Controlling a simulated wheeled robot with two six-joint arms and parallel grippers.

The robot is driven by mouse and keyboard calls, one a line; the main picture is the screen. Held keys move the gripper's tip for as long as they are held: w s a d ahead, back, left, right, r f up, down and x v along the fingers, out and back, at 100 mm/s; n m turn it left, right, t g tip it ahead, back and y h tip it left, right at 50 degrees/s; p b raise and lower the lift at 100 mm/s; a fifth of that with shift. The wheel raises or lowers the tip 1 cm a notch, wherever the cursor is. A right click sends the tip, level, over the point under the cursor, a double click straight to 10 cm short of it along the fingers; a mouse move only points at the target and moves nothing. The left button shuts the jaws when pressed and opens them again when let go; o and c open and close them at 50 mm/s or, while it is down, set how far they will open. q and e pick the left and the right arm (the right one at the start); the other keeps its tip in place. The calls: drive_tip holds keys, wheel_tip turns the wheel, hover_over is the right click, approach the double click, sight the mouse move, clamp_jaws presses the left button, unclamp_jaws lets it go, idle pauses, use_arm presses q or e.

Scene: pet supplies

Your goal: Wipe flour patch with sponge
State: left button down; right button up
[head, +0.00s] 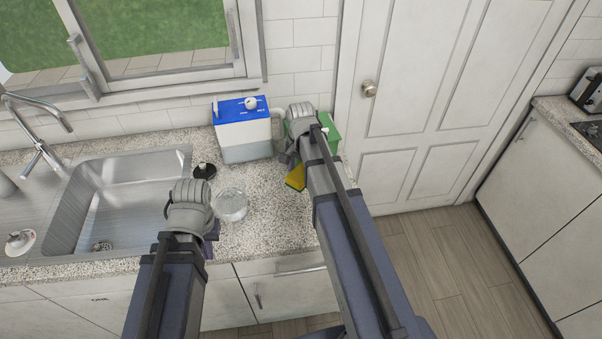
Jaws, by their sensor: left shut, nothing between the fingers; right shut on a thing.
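A yellow sponge (295,177) with a darker edge shows on the right part of the speckled counter (258,235), partly behind my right arm. My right gripper (291,157) is just above it, shut on what looks like this sponge; the fingers are mostly hidden by the wrist. My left gripper (211,231) is shut and empty over the front of the counter, right of the sink, its fingertips largely hidden by my arm. I cannot make out a flour patch; the pale speckled counter and my arms may hide it.
A clear round bowl (231,205) stands between my arms. A blue and white container (243,130) and a green object (329,132) stand at the back. A small black item (204,171) is beside the steel sink (118,190). The counter's right end is under my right arm.

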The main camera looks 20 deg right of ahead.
drive_tip(key=shift+r, duration=0.1)
wheel_tip(320, 180, up, 3)
drive_tip(key=p, duration=0.3)
drive_tip(key=shift+r, duration=0.1)
idle(0.6)
